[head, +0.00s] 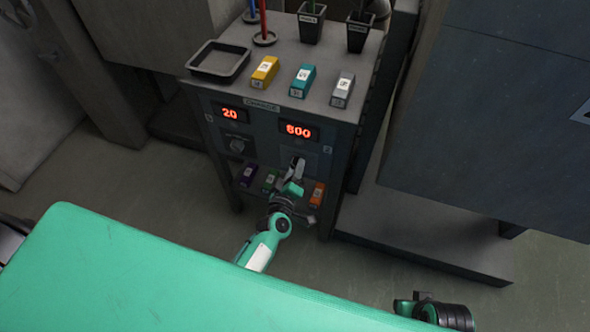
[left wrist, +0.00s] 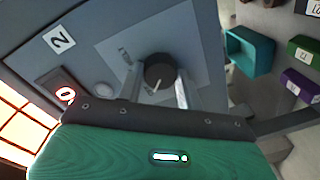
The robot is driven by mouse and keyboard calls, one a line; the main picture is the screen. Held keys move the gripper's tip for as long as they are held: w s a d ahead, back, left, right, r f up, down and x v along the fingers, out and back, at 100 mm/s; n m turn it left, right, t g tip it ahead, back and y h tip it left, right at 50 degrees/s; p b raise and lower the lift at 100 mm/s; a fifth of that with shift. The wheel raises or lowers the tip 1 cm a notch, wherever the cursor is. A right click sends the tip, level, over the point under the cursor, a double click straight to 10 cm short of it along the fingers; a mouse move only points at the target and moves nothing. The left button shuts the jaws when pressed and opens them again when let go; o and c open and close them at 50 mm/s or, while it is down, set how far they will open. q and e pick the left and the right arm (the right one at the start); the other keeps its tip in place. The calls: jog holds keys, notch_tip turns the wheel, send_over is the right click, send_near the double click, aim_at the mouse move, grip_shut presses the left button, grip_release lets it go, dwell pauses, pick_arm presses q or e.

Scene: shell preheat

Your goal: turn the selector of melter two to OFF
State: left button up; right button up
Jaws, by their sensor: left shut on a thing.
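The selector of melter two (left wrist: 160,72) is a round dark knob with a pale pointer line, on a lighter plate (left wrist: 108,50) beside a "2" label. My left gripper (head: 297,165) reaches the right half of the cabinet front, under the red "600" display (head: 299,131). In the left wrist view its two fingers (left wrist: 158,85) stand on either side of the knob, shut on it. The small lettering around the knob is too blurred to read. In the head view the gripper mostly hides this knob.
The left selector (head: 237,146) sits under a red "20" display (head: 230,113). Yellow (head: 265,72), teal (head: 302,80) and grey (head: 342,89) boxes and a dark tray (head: 218,61) stand on top. Purple (head: 247,174) and orange (head: 317,193) boxes sit on the lower shelf.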

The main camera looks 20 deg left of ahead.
jog(key=shift+f, duration=0.1)
pick_arm(q)
jog(key=o, duration=1)
jog(key=s, duration=1.3)
jog(key=shift+s+r+p, duration=0.3)
jog(key=shift+s+r, duration=0.05)
jog(key=shift+s, duration=0.05)
pick_arm(e)
jog(key=shift+f, duration=0.6)
pick_arm(q)
jog(key=shift+d, duration=0.1)
pick_arm(e)
jog(key=shift+a+r, duration=0.1)
